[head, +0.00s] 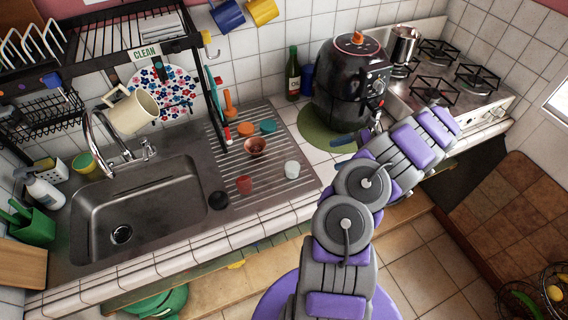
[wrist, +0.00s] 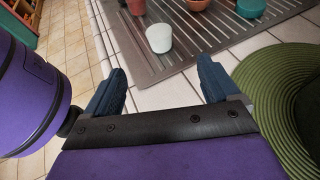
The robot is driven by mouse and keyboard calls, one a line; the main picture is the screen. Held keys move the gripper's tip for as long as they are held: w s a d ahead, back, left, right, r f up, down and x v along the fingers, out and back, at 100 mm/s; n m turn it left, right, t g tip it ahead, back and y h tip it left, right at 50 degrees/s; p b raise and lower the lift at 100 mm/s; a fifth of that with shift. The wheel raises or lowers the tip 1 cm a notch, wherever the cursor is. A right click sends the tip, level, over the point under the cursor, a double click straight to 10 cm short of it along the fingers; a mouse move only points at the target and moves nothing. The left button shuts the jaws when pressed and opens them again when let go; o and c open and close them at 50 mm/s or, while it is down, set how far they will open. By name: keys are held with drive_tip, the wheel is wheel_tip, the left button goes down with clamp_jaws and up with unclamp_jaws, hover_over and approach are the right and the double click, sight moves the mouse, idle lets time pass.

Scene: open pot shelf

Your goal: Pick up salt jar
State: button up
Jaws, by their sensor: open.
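No jar with a readable salt label shows. A small white cup-like jar (head: 291,169) stands on the ribbed steel drainboard, near its front right corner; I cannot tell if it is the salt jar. In the wrist view this white jar (wrist: 159,38) is upright, ahead of my gripper (wrist: 160,88) and between the lines of its two blue fingers, apart from them. My gripper is open with nothing between the fingers. In the head view its blue fingertips (head: 343,141) show over the counter right of the drainboard, partly hidden by my arm.
A red cup (head: 244,184), a copper bowl (head: 255,147), an orange lid (head: 239,128) and a teal one (head: 268,126) share the drainboard. A black air fryer (head: 352,84) stands on a green round mat (head: 322,142). The sink (head: 138,215) lies left.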

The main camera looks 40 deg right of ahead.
drive_tip(key=b, duration=0.2)
approach(284, 171)
drive_tip(key=shift+w+a, duration=0.3)
drive_tip(key=shift+a, duration=0.2)
drive_tip(key=shift+w+a, duration=0.25)
drive_tip(key=shift+a, duration=0.2)
drive_tip(key=b+x, duration=0.1)
drive_tip(key=x, duration=0.4)
drive_tip(key=shift+f+b, duration=0.35)
drive_tip(key=shift+b, duration=0.05)
drive_tip(key=c, duration=1.2)
drive_tip(key=shift+o, duration=0.2)
drive_tip(key=shift+r, duration=0.1)
